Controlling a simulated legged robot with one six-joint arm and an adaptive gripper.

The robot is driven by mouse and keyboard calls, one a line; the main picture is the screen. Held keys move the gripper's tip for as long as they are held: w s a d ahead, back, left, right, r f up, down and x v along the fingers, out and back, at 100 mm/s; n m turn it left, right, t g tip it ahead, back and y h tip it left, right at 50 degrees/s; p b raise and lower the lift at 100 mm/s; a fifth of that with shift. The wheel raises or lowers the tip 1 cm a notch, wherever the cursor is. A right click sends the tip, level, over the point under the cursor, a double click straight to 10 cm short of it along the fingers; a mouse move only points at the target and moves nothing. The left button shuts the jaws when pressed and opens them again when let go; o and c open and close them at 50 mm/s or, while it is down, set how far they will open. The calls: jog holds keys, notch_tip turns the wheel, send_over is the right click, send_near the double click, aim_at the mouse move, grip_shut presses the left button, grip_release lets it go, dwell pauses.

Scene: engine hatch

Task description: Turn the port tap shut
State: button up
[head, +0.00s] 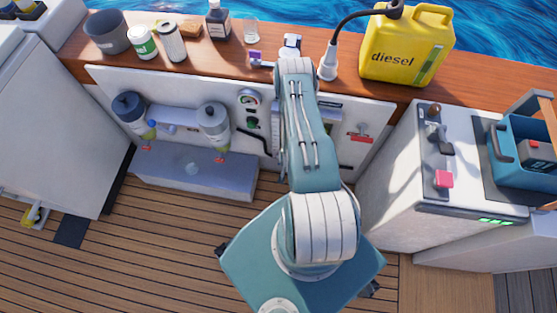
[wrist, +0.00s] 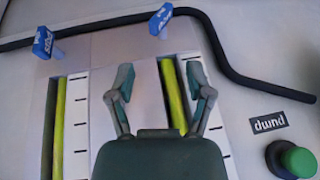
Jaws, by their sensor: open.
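Two blue tap handles show at the top of the wrist view, one at the left (wrist: 43,42) and one nearer the middle (wrist: 160,19). Both carry small upside-down lettering that I cannot read surely, so I cannot confirm which is the port tap. My gripper (wrist: 160,90) is open and empty, its two fingers apart in front of a pale panel with a yellow-green sight gauge (wrist: 174,95). Both handles lie beyond the fingertips and apart from them. In the head view my own arm hides the gripper and the taps.
A black hose (wrist: 215,45) runs past the handles. A green button (wrist: 298,161) sits by the upside-down pump label (wrist: 269,122). Two filters (head: 131,110) (head: 214,122) stand left of my arm. A diesel can (head: 405,45) and lamp (head: 328,65) stand on the wooden shelf.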

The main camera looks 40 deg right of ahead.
jog(key=x, duration=1)
